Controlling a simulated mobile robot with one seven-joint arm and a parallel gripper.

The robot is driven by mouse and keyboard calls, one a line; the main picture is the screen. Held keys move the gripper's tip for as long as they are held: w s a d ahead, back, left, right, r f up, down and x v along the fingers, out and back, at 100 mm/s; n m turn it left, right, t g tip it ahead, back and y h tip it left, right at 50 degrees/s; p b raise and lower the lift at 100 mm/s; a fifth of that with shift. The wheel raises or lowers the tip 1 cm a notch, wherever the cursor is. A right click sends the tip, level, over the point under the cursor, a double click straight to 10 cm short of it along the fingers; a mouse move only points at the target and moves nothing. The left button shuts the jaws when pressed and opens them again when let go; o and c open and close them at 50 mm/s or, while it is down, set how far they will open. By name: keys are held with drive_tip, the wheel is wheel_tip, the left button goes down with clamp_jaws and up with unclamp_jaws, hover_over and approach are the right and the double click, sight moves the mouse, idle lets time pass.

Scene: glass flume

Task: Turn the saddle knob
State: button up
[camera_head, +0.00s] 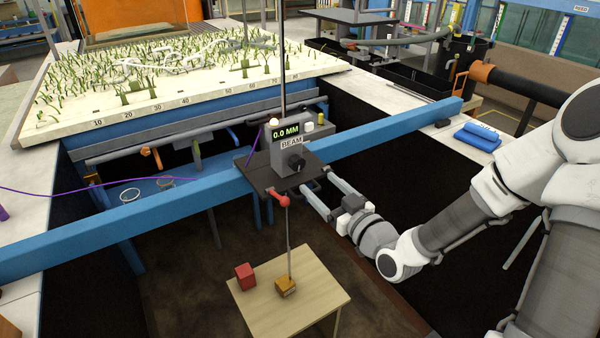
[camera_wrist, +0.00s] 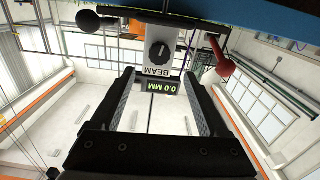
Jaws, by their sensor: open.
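The saddle (camera_head: 285,145) is a grey box on a dark plate riding the blue beam, with a green "0.0 MM" display and a "BEAM" label. The saddle knob (camera_head: 296,164) is round and black, low on the box's front face. In the wrist view, the knob (camera_wrist: 160,52) shows upside down with a pale pointer line, between and beyond the fingertips. My gripper (camera_head: 316,181) is open, to the lower right of the knob in the head view. In the wrist view, my gripper (camera_wrist: 160,78) has an empty gap facing the saddle and is not touching the knob.
A red lever (camera_head: 277,199) sticks out below the saddle plate; it also shows in the wrist view (camera_wrist: 222,62). A rod hangs down to a yellow-brown block (camera_head: 286,287) over a wooden table (camera_head: 305,305), beside a red cube (camera_head: 245,276). The blue beam (camera_head: 390,128) crosses the flume.

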sight(299, 165)
drive_tip(key=x, duration=0.9)
drive_tip(key=shift+w+a+p, duration=0.2)
drive_tip(key=shift+w+p, duration=0.1)
drive_tip(key=shift+p, duration=0.05)
drive_tip(key=shift+c, duration=0.2)
clamp_jaws()
